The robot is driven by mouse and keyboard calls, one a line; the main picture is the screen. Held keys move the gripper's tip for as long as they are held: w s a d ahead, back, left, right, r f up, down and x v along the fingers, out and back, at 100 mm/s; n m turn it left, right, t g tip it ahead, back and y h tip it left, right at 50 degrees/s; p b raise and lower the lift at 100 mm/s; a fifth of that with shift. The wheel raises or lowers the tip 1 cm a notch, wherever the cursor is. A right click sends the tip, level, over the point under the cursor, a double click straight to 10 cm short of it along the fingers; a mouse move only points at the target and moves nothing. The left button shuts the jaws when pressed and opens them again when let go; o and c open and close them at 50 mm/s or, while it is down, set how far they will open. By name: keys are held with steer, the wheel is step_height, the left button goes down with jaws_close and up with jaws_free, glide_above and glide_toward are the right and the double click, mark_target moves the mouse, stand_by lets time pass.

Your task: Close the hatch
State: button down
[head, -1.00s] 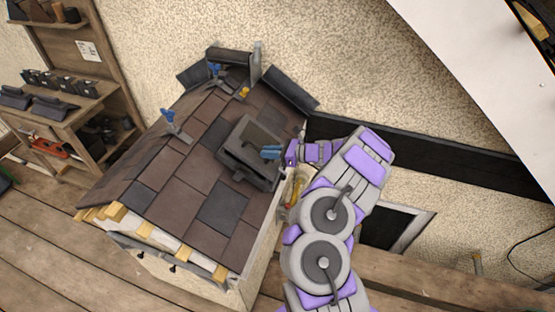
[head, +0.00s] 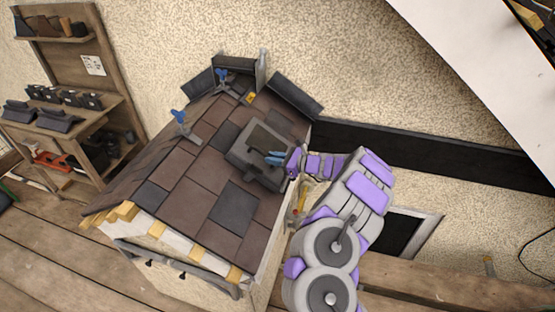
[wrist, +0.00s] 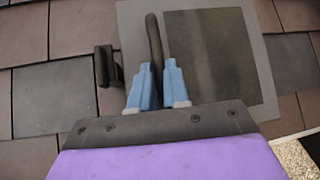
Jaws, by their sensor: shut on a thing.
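The hatch (head: 262,139) is a dark grey frame with a brownish pane, set in the tiled roof (head: 185,170). It lies close to the roof surface in the head view; whether it is fully down I cannot tell. The wrist view shows its pane (wrist: 215,60) and flat grey frame from close above. My gripper (head: 274,158) is over the hatch's right side. Its blue fingers (wrist: 158,90) are shut on a dark curved bar (wrist: 154,40), which looks like the hatch handle. A small dark bracket (wrist: 104,66) stands left of the fingers.
Blue-handled tools (head: 181,122) stand on the roof left of the hatch. Dark ridge pieces (head: 293,97) edge its top by the wall. A wooden shelf (head: 70,110) with dark parts is at the left. Plank floor (head: 60,255) is clear in front.

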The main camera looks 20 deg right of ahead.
steer(key=shift+s+a+f+g, duration=0.3)
steer(key=shift+a+f+g, duration=0.1)
steer(key=shift+a+f, duration=0.35)
steer(key=c, duration=1.5)
jaws_free()
steer(key=shift+o, duration=0.5)
steer(key=shift+a+f, duration=0.1)
steer(key=shift+w, duration=0.1)
steer(key=shift+s+d+r+p, duration=0.25)
steer(key=shift+d+r+p, duration=0.05)
steer(key=shift+d, duration=0.25)
steer(key=p+v, duration=0.3)
steer(key=v, duration=1.3)
steer(key=shift+s, duration=0.35)
steer(key=shift+d+f, duration=0.2)
steer(key=shift+d, duration=0.15)
